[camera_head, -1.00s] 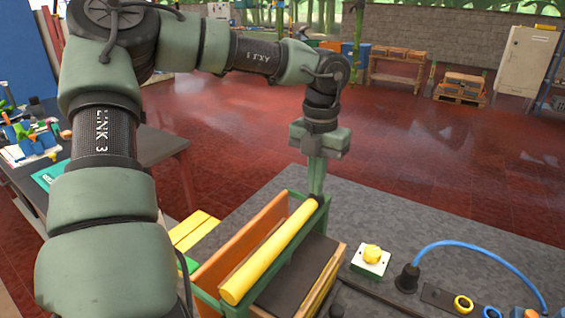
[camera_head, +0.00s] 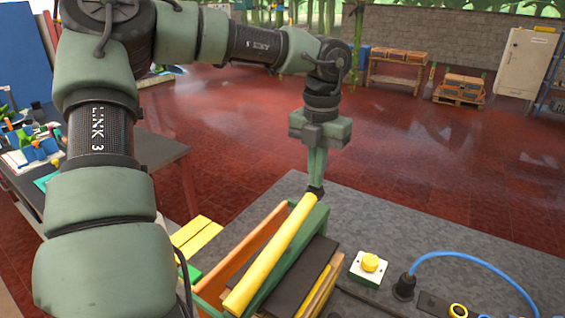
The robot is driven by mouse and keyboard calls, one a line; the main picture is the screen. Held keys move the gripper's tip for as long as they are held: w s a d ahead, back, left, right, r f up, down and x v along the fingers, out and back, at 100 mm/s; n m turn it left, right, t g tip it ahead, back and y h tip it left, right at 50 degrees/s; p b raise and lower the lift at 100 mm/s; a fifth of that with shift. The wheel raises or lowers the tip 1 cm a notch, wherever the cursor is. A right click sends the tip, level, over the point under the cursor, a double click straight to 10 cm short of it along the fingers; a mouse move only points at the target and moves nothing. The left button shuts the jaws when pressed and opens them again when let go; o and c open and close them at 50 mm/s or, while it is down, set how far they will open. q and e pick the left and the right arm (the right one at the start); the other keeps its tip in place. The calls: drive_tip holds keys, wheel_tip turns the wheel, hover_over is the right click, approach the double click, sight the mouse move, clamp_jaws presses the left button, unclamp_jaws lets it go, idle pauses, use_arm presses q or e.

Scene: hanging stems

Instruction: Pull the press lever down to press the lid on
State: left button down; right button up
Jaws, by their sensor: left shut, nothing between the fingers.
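The press lever shows as a yellow bar (camera_head: 272,255) in a green frame (camera_head: 313,222), at the bottom centre of the head view. My left gripper (camera_head: 316,190) points down with its fingers shut and empty. Its dark tips are at the far end of the yellow bar; whether they touch it I cannot tell. A dark flat plate (camera_head: 297,283) lies right of the bar, partly covered by the frame. I cannot make out the lid for certain. My right gripper is out of view.
The press stands on a grey table (camera_head: 400,225). To its right are a yellow button on a white box (camera_head: 369,266) and a blue cable (camera_head: 470,255). Yellow blocks (camera_head: 195,235) lie to its left. The grey surface behind the button is clear.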

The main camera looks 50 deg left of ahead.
use_arm(q)
drive_tip(key=shift+r+p, duration=0.55)
drive_tip(key=shift+r, duration=0.7)
drive_tip(key=shift+f, duration=0.1)
